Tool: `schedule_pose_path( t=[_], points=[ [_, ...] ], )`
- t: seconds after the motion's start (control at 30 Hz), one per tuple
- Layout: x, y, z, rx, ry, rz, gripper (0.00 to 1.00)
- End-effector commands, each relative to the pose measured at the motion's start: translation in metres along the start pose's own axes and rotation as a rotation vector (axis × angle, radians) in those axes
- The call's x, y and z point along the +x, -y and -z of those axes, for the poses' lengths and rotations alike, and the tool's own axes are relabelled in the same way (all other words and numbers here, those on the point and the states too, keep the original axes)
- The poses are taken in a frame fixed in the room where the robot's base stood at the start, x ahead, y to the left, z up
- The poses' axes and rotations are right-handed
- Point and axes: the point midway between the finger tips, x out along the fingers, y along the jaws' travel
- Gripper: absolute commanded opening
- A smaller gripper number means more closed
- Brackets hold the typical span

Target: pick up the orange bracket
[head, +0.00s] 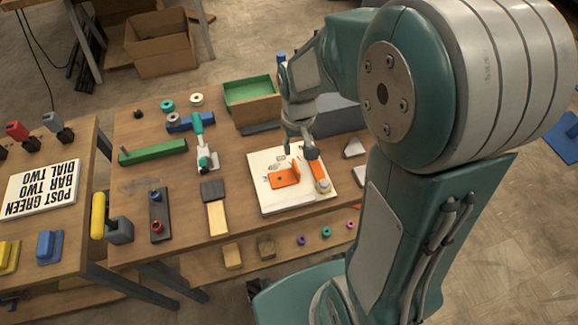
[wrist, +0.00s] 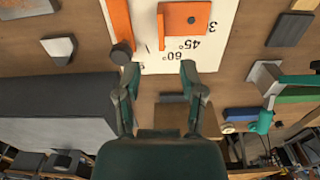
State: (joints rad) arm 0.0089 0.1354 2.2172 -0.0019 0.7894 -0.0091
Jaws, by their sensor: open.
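The orange bracket (head: 284,177) lies on a white board (head: 262,200) on the wooden workbench. In the wrist view the bracket (wrist: 188,18) is at the top, with a flat plate that has a dark hole and a thin upright flange on its left side. My gripper (head: 300,148) is above the far part of the board. In the wrist view its two fingers (wrist: 159,74) are apart with nothing between them, and the bracket lies beyond the fingertips. The board (wrist: 217,45) carries printed angle marks there.
An orange bar-shaped item (head: 317,170) lies just right of the bracket, near one finger; its dark end (wrist: 121,54) shows in the wrist view. A green-lined bin (head: 250,92) and a grey block (head: 340,117) stand behind. A teal clamp (head: 202,145) stands left of the board.

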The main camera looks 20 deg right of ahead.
Motion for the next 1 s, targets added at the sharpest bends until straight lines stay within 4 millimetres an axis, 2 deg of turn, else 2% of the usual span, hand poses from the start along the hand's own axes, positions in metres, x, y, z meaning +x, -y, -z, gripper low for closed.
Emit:
schedule_pose_path(
  t=[0.1, 0.37, 0.6, 0.73, 0.93, 0.97, 1.0],
  points=[
    [0.022, -0.001, -0.001, 0.001, 0.005, 0.002, 0.51],
    [0.046, 0.0, 0.0, 0.001, 0.003, 0.001, 0.51],
    [0.082, 0.004, 0.001, 0.002, 0.004, 0.001, 0.51],
    [0.091, 0.004, 0.001, 0.002, 0.001, 0.001, 0.51],
    [0.092, 0.004, 0.002, 0.002, 0.0, 0.001, 0.51],
    [0.092, 0.004, 0.002, 0.002, 0.0, 0.001, 0.47],
    [0.092, 0.004, 0.002, 0.002, 0.0, 0.001, 0.29]
  ],
)
